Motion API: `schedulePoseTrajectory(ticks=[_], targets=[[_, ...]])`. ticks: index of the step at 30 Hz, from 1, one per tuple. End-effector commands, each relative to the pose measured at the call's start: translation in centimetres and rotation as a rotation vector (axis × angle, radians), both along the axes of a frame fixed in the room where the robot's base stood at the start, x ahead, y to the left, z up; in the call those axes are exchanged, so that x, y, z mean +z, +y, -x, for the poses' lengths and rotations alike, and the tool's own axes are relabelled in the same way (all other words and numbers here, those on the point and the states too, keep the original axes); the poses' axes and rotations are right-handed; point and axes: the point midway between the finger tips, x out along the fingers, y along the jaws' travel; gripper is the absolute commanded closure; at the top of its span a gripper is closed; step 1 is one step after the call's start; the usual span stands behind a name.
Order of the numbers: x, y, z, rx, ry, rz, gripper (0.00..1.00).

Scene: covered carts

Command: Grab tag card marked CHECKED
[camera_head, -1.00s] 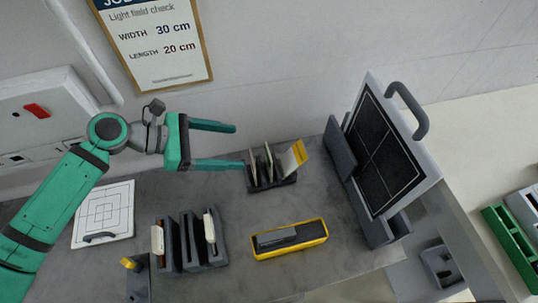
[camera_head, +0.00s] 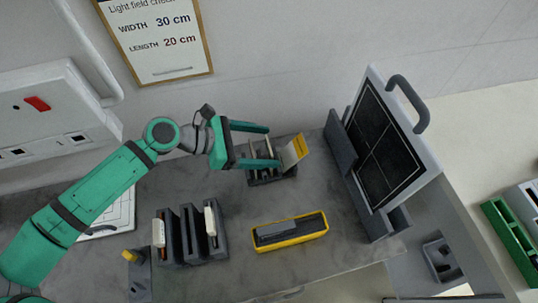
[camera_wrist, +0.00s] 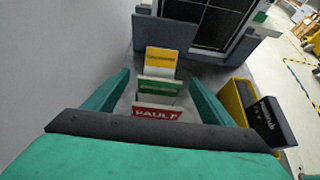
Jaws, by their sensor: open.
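A dark card rack (camera_head: 272,180) stands on the grey bench and holds three tag cards in slots. In the wrist view the nearest is a red card (camera_wrist: 155,113) whose lettering looks like FAULT. Behind it is a green-banded card (camera_wrist: 159,87), its lettering too small to read. Farthest is a yellow-topped card (camera_wrist: 161,58), which also shows leaning right in the head view (camera_head: 295,150). I cannot read CHECKED on any card. My gripper (camera_head: 274,146) is open, its fingers on either side of the red and green cards, holding nothing.
A large dark panel with a handle (camera_head: 382,140) stands right of the rack. A yellow-edged case (camera_head: 290,232) lies in front. A grey holder (camera_head: 190,235) with white items is at front left. The wall is close behind; bare bench lies between holder and rack.

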Motion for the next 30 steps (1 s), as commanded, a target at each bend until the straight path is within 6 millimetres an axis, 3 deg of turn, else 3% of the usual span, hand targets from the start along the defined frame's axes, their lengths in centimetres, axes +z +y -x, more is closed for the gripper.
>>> schedulePoseTrajectory(ticks=[4,11,12,23,30], targets=[[0.0,0.0,0.0,0.000,0.000,0.000,0.23],[0.0,0.0,0.0,0.000,0.000,0.000,0.76],[0.0,0.0,0.0,0.001,0.000,0.000,0.78],[0.6,0.0,0.0,0.001,0.000,0.000,0.79],[3.4,0.1,0.0,0.001,-0.002,-0.001,0.79]])
